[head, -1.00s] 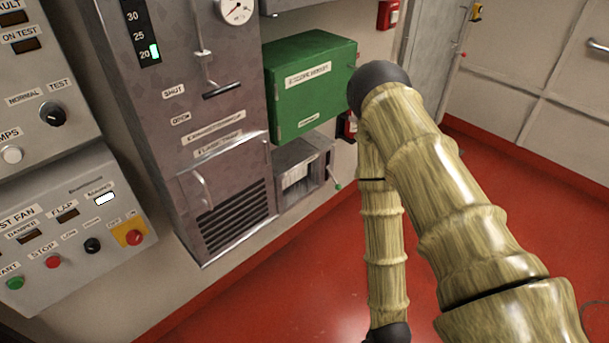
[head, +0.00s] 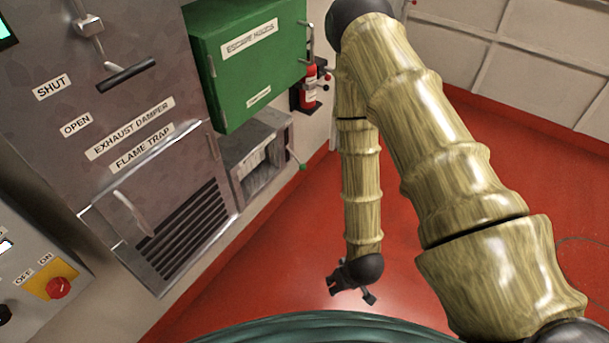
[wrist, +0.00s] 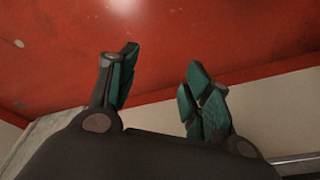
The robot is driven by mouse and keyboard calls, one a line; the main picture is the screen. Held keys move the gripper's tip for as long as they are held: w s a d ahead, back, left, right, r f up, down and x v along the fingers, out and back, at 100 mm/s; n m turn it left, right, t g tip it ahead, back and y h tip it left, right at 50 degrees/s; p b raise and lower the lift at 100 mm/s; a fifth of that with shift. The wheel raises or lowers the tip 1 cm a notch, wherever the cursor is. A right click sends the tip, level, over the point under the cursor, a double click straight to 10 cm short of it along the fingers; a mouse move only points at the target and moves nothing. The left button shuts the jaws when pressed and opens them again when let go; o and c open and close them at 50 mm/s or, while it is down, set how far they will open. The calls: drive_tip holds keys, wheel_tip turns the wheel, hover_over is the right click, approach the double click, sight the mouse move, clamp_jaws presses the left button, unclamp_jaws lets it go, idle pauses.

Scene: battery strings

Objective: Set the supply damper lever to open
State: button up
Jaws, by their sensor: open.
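No label reading supply damper shows. A small lever with a green knob (head: 302,167) sticks out from the side of a low grey duct box (head: 238,157), right of the flame trap cabinet. A black-handled lever (head: 126,75) is on the cabinet front, beside the SHUT and OPEN labels; the plate below reads EXHAUST DAMPER. My gripper (head: 352,293) hangs low over the red floor, apart from and below the green-knobbed lever. In the wrist view my gripper (wrist: 162,65) is open, with nothing between its fingers and neither lever visible.
A green escape hoods box (head: 250,60) juts from the wall above the duct box. A red extinguisher (head: 308,88) is beside it. A control panel with a red knob on yellow (head: 58,287) is at lower left. The red floor (head: 315,225) around my gripper looks clear.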

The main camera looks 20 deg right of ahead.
drive_tip(key=w+f+n+t+b, duration=0.1)
drive_tip(key=w+f+t+b, duration=0.3)
drive_tip(key=w+b, duration=0.65)
drive_tip(key=w+f+t+b, duration=0.2)
drive_tip(key=w+f+b, duration=0.4)
drive_tip(key=w+b, duration=0.4)
drive_tip(key=n+t+b, duration=0.2)
drive_tip(key=t+b, duration=0.7)
drive_tip(key=b, duration=1.7)
approach(304, 169)
drive_tip(key=shift+y, duration=0.4)
drive_tip(key=w+b, duration=0.1)
drive_tip(key=w, duration=0.2)
drive_tip(key=w+b, duration=0.2)
drive_tip(key=w, duration=0.1)
drive_tip(key=w+b, duration=0.1)
drive_tip(key=w, duration=0.3)
drive_tip(key=shift+a+f, duration=0.1)
drive_tip(key=shift+f, duration=0.25)
drive_tip(key=shift+w+a+r+b, duration=0.1)
drive_tip(key=shift+w+b, duration=0.3)
drive_tip(key=shift+w, duration=0.4)
clamp_jaws()
